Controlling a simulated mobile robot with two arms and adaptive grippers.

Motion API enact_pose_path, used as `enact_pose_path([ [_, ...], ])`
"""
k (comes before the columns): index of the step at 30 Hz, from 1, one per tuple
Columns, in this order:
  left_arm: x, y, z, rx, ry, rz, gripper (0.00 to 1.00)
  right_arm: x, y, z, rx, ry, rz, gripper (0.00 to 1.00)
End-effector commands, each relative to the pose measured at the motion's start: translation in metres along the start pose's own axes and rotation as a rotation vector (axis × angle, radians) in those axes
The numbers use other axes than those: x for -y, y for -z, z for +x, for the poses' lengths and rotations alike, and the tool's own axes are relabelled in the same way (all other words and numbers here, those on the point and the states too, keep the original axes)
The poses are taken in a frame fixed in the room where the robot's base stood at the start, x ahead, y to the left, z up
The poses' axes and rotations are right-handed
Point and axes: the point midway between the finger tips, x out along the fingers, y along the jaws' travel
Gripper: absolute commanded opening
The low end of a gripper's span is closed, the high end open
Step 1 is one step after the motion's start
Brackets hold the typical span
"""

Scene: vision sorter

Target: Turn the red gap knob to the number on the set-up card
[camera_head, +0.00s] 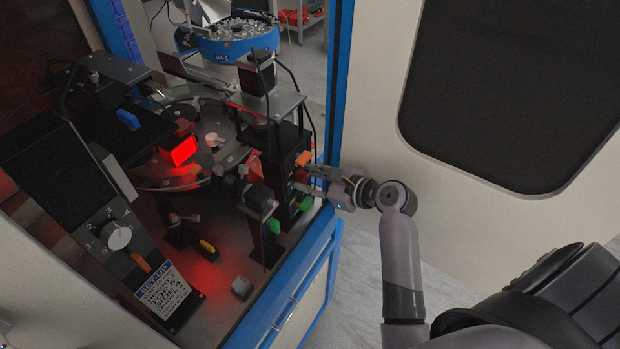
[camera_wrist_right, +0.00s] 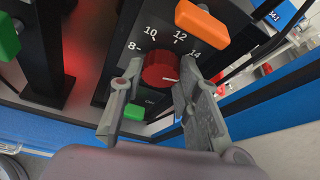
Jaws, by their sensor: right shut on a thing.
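The red gap knob (camera_wrist_right: 162,68) sits on a dark panel in the right wrist view, with the numbers 8, 10, 12 and 14 around its upper side. Its white pointer line points right, below the 14. My right gripper (camera_wrist_right: 153,92) is shut on the knob, one finger on each side. In the head view my right gripper (camera_head: 303,178) reaches the panel from the right, and I cannot make out the knob there. The set-up card (camera_head: 164,292) stands at the lower left; its lines are too small to read surely.
An orange lever (camera_wrist_right: 202,22) sits just above the knob and a green button (camera_wrist_right: 134,112) below it. A lit red block (camera_head: 180,151) is by the round table. The blue cabinet frame (camera_head: 300,270) edges the opening.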

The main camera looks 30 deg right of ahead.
Motion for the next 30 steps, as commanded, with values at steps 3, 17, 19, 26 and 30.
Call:
enact_pose_path([
  [3, 0.0, 0.0, 0.0, 0.0, 0.0, 0.0, 0.4, -0.001, 0.001, 0.0, -0.003, -0.003, 0.0, 0.03],
  [17, 0.0, 0.0, 0.0, 0.0, 0.0, 0.0, 0.4, 0.0, 0.0, 0.0, -0.001, 0.0, -0.001, 0.51],
  [19, 0.0, 0.0, 0.0, 0.0, 0.0, 0.0, 0.4, 0.0, 0.0, 0.0, 0.0, 0.0, -0.001, 0.51],
  [26, 0.001, -0.002, 0.0, 0.002, 0.001, 0.0, 0.4, 0.004, -0.012, -0.004, 0.003, 0.002, -0.005, 0.51],
  [30, 0.001, -0.001, 0.0, 0.001, 0.001, 0.0, 0.4, 0.011, -0.035, -0.014, 0.004, 0.003, -0.008, 0.51],
])
